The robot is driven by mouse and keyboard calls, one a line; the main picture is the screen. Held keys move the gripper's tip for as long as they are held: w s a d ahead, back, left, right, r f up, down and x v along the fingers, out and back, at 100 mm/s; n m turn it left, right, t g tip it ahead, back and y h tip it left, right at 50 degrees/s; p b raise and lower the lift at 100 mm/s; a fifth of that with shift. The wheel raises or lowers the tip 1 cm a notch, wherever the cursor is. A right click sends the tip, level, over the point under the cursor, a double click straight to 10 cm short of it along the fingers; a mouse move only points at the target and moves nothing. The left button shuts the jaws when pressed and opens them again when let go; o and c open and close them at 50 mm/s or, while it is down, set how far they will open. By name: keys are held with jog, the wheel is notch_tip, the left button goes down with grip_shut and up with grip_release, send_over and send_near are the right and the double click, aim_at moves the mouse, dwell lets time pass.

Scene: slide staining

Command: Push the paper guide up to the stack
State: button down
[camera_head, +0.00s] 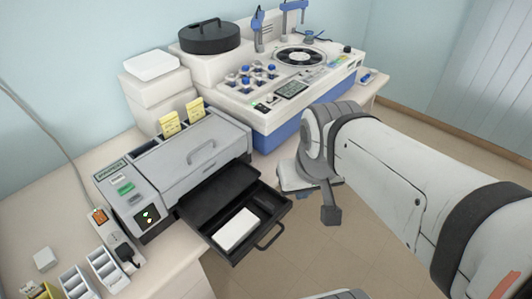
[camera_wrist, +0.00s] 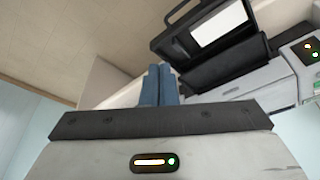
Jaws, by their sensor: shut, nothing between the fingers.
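The printer's dark tray (camera_head: 222,252) is pulled open at the front, with a white paper stack (camera_head: 236,229) lying in its front part. A dark raised piece (camera_head: 266,204) right of the stack looks like the paper guide, with a gap between them; black on black makes its outline hard to tell. In the wrist view the open tray (camera_wrist: 168,42) and the white stack (camera_wrist: 218,22) show at the top; I cannot pick out the guide there. My gripper (camera_wrist: 160,70) is shut and empty, its blue fingers together, apart from the tray. In the head view, it is right of the tray.
The grey printer (camera_head: 185,160) stands on the bench, with a panel (camera_head: 147,215) at its left. The tray's handle (camera_head: 270,238) sticks out over the floor. A staining machine (camera_head: 285,85) stands behind. Slide racks (camera_head: 105,268) are at front left. Open floor lies right of the tray.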

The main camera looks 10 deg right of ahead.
jog(key=shift+s+a+r, duration=0.1)
jog(key=shift+a, duration=0.05)
jog(key=m+g+y, duration=0.2)
jog(key=m+g, duration=0.3)
jog(key=m, duration=0.6)
send_over(275, 194)
jog(key=d, duration=0.3)
jog(key=w+d+x, duration=0.1)
jog(key=d+x, duration=0.1)
jog(key=x, duration=0.7)
jog(key=w+d+f+x, duration=0.1)
jog(key=w+x, duration=0.1)
jog(key=x, duration=0.7)
jog(key=s+a, duration=0.3)
jog(key=shift+s+f+p, duration=0.15)
jog(key=shift+f+p, duration=0.1)
jog(key=shift+p, duration=0.15)
jog(key=shift+s+a+f, duration=0.1)
jog(key=shift+s+a, duration=0.1)
jog(key=shift+a, duration=0.1)
